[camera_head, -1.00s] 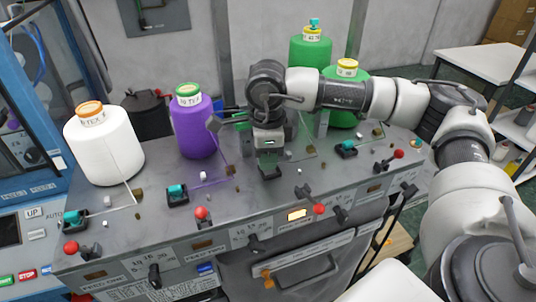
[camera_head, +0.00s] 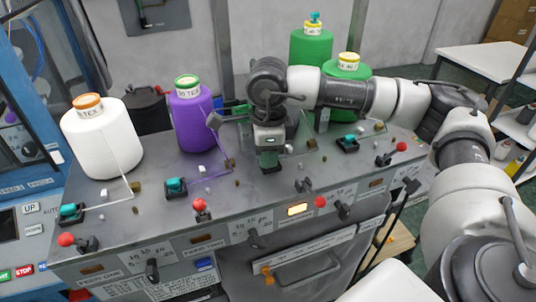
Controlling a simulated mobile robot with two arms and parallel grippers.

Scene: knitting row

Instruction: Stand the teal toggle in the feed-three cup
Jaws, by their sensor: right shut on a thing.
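My right gripper (camera_head: 270,164) points down at the third station of the grey machine top, beside the green cones. It is shut on a small dark green-teal piece, which I take for the teal toggle (camera_head: 269,158); the fingers and shade hide most of it. The feed-three cup is hidden under or behind the gripper, so I cannot tell whether the piece touches it. Other teal toggles sit in black cups at the left (camera_head: 70,211), the second station (camera_head: 175,186) and the right (camera_head: 349,140). My left gripper is not in view.
A white cone (camera_head: 98,140), a purple cone (camera_head: 189,122) and green cones (camera_head: 311,47) stand behind the stations. Red-knobbed levers (camera_head: 320,202) line the front. Small loose bits lie on the top.

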